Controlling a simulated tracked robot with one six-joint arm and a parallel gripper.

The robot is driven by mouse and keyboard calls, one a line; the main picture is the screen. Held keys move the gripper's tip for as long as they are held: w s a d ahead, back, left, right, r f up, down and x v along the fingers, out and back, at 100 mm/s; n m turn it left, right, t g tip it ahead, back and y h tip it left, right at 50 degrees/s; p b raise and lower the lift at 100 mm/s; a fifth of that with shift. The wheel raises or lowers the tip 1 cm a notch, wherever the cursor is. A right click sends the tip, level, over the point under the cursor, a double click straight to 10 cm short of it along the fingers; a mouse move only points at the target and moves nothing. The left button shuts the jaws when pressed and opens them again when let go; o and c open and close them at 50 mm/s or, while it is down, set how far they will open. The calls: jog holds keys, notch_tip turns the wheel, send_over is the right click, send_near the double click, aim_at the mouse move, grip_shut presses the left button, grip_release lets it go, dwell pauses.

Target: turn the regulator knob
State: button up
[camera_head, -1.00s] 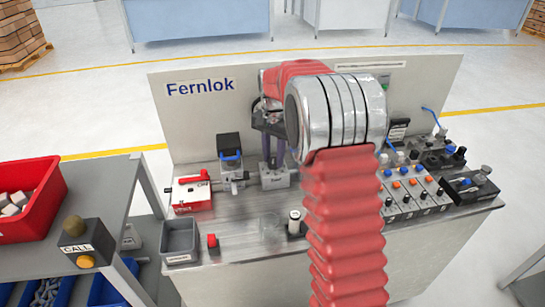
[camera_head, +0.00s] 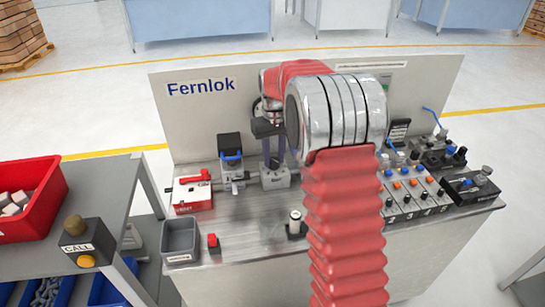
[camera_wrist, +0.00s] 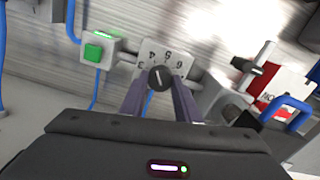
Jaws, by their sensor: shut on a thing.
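The regulator (camera_head: 275,178) is a small grey block on the bench in front of the Fernlok panel; its numbered dial plate (camera_wrist: 176,60) shows in the wrist view. The round black regulator knob (camera_wrist: 160,75) has a short white pointer line, slightly tilted toward the upper right. My gripper (camera_head: 274,158) is over the regulator, with its two purple-grey fingers (camera_wrist: 160,86) on either side of the knob and shut on it. In the head view the knob is hidden by my gripper, and my arm covers part of the bench to the right.
A red valve box with a lever (camera_head: 192,190) and a blue-trimmed filter unit (camera_head: 230,160) stand left of the regulator. A grey bin (camera_head: 180,240), a red button (camera_head: 213,241) and a white-topped cylinder (camera_head: 295,222) stand in front. Several switches (camera_head: 405,185) fill the right side.

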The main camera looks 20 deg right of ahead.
aim_at(274, 159)
jog(key=n, duration=0.4)
jog(key=shift+w+r+n, duration=0.15)
jog(key=shift+w+n, duration=0.05)
jog(key=shift+n, duration=0.2)
jog(key=o, duration=1)
jog(key=shift+s, duration=0.1)
jog(key=shift+o, duration=0.2)
notch_tip(274, 159, up, 14)
jog(key=shift+f, duration=0.25)
